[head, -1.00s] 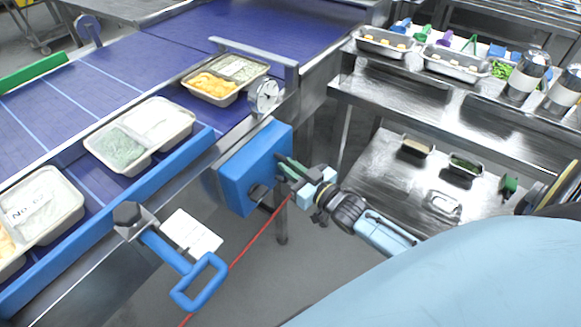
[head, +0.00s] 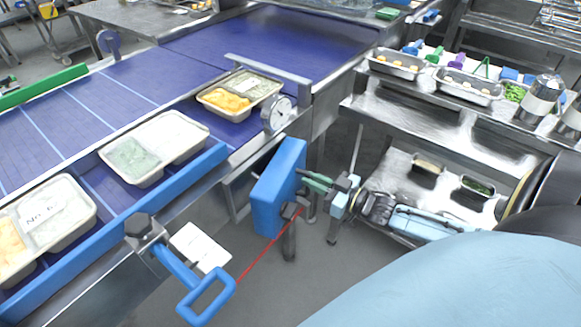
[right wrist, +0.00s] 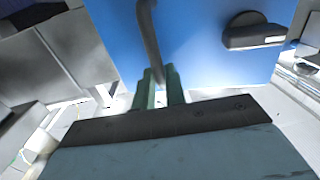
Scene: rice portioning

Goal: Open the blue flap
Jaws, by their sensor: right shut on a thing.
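The blue flap (head: 279,190) is on the side of the conveyor frame, below the round dial. It stands swung out at an angle from the frame, with a dark opening (head: 238,190) behind its left edge. My right gripper (head: 304,176) is at the flap's right side. In the right wrist view the blue flap (right wrist: 205,55) fills the upper middle. There the green fingers of my right gripper (right wrist: 159,86) are closed around a grey bar-shaped handle (right wrist: 149,40) on the flap. A dark knob (right wrist: 254,33) sits beside it. My left gripper is not in view.
A blue lever handle (head: 207,298) juts from the conveyor at lower left, and a red cord (head: 262,253) runs from near it toward the flap. Food trays (head: 154,148) sit on the belt. A steel table (head: 440,125) with pans stands at right.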

